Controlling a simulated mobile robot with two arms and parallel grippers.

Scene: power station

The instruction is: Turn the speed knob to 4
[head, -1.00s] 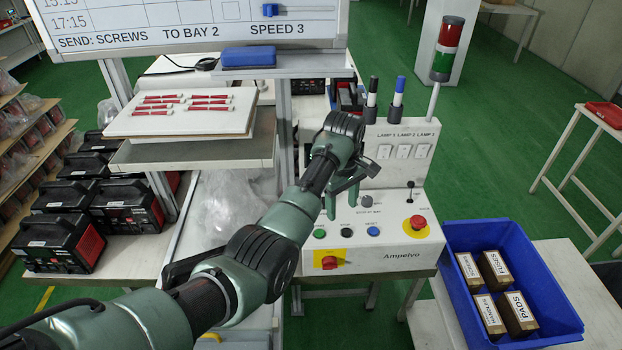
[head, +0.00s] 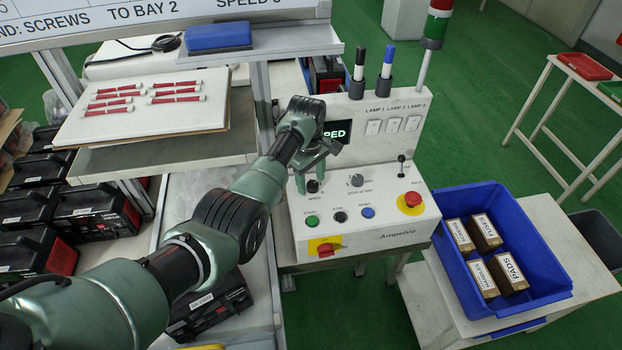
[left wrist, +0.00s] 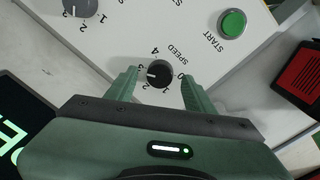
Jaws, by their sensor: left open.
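The speed knob (head: 313,187) is a small black dial on the sloped face of the white control panel (head: 385,236). In the left wrist view the speed knob (left wrist: 159,72) has a scale from 0 to 4, and its white mark points left, near 2 to 3; I cannot tell exactly where. My left gripper (head: 311,184) is open over the panel. In the left wrist view the left gripper's fingers (left wrist: 159,75) stand on either side of the knob, with gaps visible. My right gripper is not in view.
Green start (head: 311,219), black stop (head: 340,216) and blue reset (head: 367,212) buttons lie in front. A red emergency button (head: 412,199) is at right. A blue bin (head: 548,285) with boxes stands right of the panel.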

